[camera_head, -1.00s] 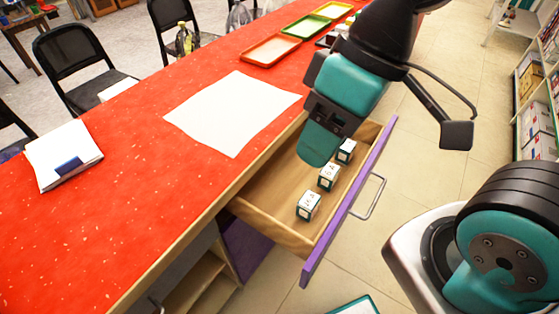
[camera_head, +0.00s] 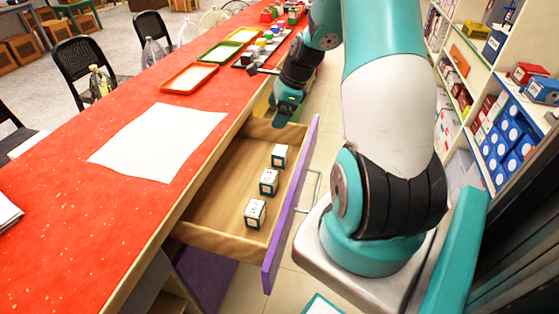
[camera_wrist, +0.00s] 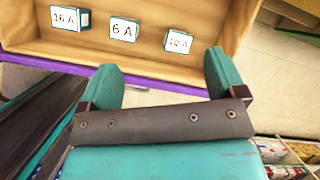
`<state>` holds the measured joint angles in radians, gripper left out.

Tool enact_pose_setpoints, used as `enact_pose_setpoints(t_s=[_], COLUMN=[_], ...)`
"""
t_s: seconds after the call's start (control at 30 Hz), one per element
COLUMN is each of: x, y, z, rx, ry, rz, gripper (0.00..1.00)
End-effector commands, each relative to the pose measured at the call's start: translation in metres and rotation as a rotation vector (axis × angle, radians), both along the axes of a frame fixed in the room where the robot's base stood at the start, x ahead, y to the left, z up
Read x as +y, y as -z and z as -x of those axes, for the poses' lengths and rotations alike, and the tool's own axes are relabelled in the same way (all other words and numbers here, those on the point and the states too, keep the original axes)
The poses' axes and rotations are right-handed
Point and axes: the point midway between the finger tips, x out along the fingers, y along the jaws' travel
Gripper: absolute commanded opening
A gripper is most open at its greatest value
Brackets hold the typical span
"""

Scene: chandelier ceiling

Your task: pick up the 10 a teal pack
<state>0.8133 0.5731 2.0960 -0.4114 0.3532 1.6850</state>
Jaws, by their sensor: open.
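The 10 A pack (camera_wrist: 179,41) is a small white-topped box with teal edges, the rightmost of three in the open drawer in the wrist view. It appears to be the farthest box (camera_head: 279,155) in the head view, where its label is too small to read. My gripper (camera_wrist: 163,72) is open and empty, its two teal fingers apart. The 10 A pack lies beyond the fingertips, between their directions and nearer the right finger. In the head view my gripper (camera_head: 284,117) is at the drawer's far end, apart from the packs.
The 6 A pack (camera_wrist: 123,29) and 16 A pack (camera_wrist: 70,18) stand left of it. The wooden drawer (camera_head: 215,208) has raised walls and a purple front (camera_head: 290,215). The red counter (camera_head: 60,215) is alongside; shelves (camera_head: 493,60) stand at right.

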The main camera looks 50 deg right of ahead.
Motion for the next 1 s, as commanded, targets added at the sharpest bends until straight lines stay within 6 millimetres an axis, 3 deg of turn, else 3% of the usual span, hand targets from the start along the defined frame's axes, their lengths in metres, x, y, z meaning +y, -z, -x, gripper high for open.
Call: enact_pose_setpoints(t_s=[0.03, 0.1, 0.2, 0.7, 1.0], x=[-0.024, -0.045, -0.060, -0.047, -0.044], y=[0.017, 0.031, 0.044, 0.137, 0.161], z=[0.010, 0.020, 0.027, -0.006, -0.016], rx=[0.019, 0.036, 0.047, 0.051, 0.050], ry=[0.135, 0.270, 0.375, 0.397, 0.397], rz=[-0.032, -0.063, -0.088, -0.096, -0.093], gripper=[0.89, 0.89, 0.89, 0.89, 0.89])
